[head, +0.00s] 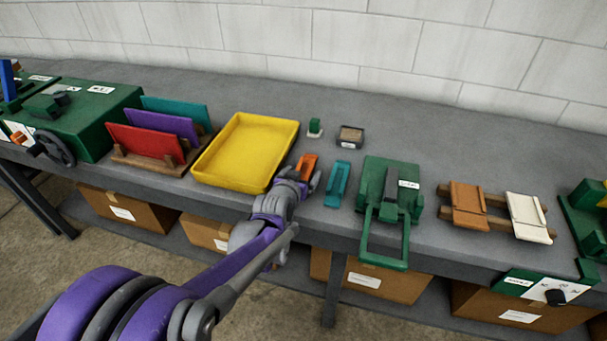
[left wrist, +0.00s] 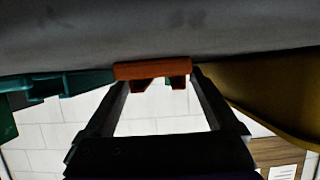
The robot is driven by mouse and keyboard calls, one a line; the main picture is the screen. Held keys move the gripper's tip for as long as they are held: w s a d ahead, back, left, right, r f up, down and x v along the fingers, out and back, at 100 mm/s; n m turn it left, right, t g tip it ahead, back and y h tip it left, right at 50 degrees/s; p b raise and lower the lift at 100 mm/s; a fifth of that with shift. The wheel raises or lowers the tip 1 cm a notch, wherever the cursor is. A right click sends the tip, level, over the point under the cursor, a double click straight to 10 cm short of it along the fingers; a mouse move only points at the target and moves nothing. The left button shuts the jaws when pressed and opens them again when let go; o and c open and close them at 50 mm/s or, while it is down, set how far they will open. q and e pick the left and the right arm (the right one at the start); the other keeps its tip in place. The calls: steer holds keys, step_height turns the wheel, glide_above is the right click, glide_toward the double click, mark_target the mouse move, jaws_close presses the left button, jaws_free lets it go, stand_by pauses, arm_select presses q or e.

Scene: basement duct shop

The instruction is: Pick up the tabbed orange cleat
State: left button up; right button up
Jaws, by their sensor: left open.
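The orange cleat (head: 307,164) lies on the grey bench between the yellow tray and a teal cleat (head: 337,184). My left gripper (head: 302,180) is low over the bench at the near end of the orange cleat and partly covers it. In the left wrist view, which is upside down, the orange cleat (left wrist: 153,69) shows end-on with two tabs, at the tips of my open left gripper (left wrist: 157,80). I cannot tell whether the fingers touch it. The teal cleat also shows there (left wrist: 60,85). My right gripper is not in view.
The yellow tray (head: 284,134) stands close on the left of the cleat. A green hand-levered device (head: 385,212) stands right of the teal cleat. A small green block (head: 315,128) and a small box (head: 350,137) are behind. Bare bench lies at the back right.

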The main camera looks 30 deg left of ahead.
arm_select(q)
steer(key=shift+c, duration=0.3)
jaws_close()
steer(key=shift+r, duration=0.1)
